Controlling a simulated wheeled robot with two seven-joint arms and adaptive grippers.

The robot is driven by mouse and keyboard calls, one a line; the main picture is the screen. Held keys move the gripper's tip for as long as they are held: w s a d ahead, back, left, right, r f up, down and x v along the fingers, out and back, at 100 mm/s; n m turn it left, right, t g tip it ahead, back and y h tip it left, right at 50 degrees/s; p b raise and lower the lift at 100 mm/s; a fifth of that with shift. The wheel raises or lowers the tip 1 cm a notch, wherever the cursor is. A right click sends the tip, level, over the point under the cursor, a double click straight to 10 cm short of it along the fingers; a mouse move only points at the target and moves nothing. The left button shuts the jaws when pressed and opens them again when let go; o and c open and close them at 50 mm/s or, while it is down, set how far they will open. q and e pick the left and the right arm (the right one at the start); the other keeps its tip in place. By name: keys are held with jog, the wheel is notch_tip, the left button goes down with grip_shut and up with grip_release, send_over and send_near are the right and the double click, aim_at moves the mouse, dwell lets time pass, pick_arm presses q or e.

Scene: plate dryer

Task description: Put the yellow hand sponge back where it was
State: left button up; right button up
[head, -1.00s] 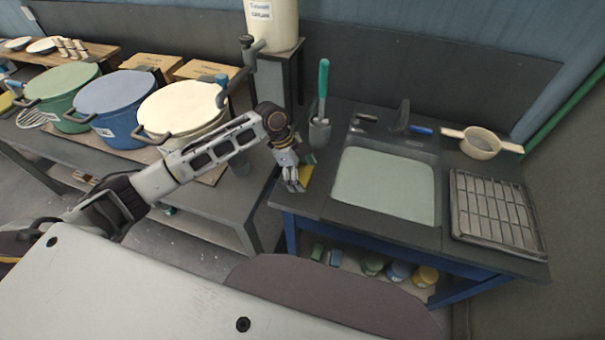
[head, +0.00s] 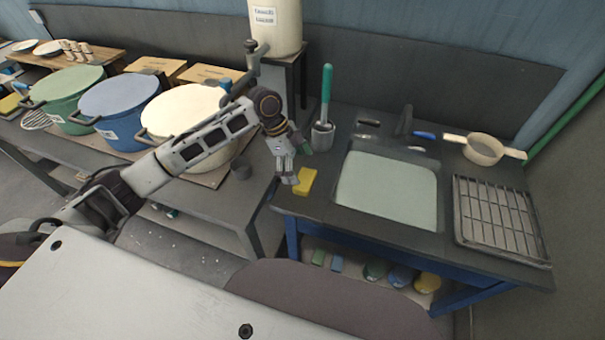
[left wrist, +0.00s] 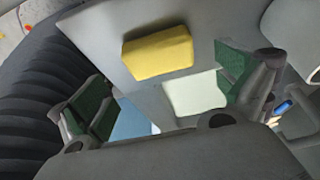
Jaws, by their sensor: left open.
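The yellow hand sponge (head: 305,181) lies on the dark worktop, to the left of the sink basin (head: 387,190). My left gripper (head: 288,180) is just to the left of the sponge in the head view, apart from it and empty. In the left wrist view the sponge (left wrist: 158,52) lies beyond the open green-padded fingers (left wrist: 165,95), outside the gap between them. My right gripper is not in view.
A grey cup with a green-handled brush (head: 323,134) stands behind the sponge. A wire rack (head: 497,217) and a strainer (head: 483,148) are right of the sink. Large pots (head: 118,104) stand on the left table. Bare worktop surrounds the sponge.

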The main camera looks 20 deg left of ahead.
pick_arm(q)
jog(key=v, duration=0.6)
jog(key=shift+r, duration=0.3)
jog(key=shift+a, duration=0.2)
